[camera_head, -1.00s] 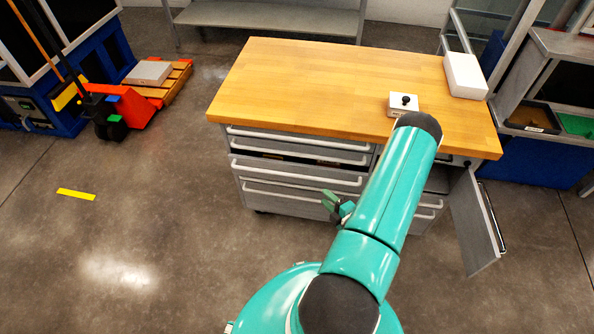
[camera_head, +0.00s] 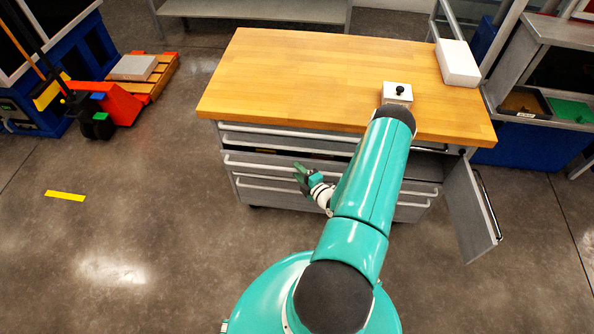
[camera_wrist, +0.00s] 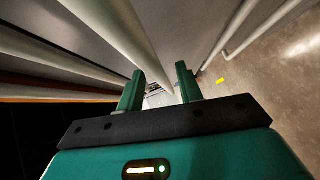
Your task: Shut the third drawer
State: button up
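The grey drawer cabinet (camera_head: 226,150) stands under a wooden worktop. One of its middle drawers, seemingly the third (camera_head: 255,172), stands partly out, with a dark gap and some contents showing above its front. Its long pale handle (camera_head: 245,164) runs across the front. My gripper (camera_head: 299,172) is at this drawer's front, near the middle of the handle, partly hidden by my arm. In the wrist view my gripper's two green fingers (camera_wrist: 160,85) are apart, and a pale bar runs towards the space between them. I cannot tell whether they touch it.
A cabinet door (camera_head: 470,205) hangs open at the right. A small white box with a black knob (camera_head: 397,92) and a white block (camera_head: 457,63) lie on the worktop (camera_head: 300,75). An orange pallet truck (camera_head: 122,105) stands at the left. The floor in front is free.

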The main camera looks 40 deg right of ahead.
aim_at(300, 163)
jog(key=shift+w+d+f, duration=0.1)
jog(key=shift+w, duration=0.6)
grip_shut()
jog(key=w+d, duration=0.2)
jog(key=d, duration=0.1)
jog(key=shift+w+d, duration=0.1)
jog(key=shift+w, duration=0.1)
jog(key=shift+w+d, duration=0.1)
jog(key=shift+d, duration=0.1)
grip_release()
jog(key=shift+w, duration=0.1)
jog(key=shift+d, duration=0.1)
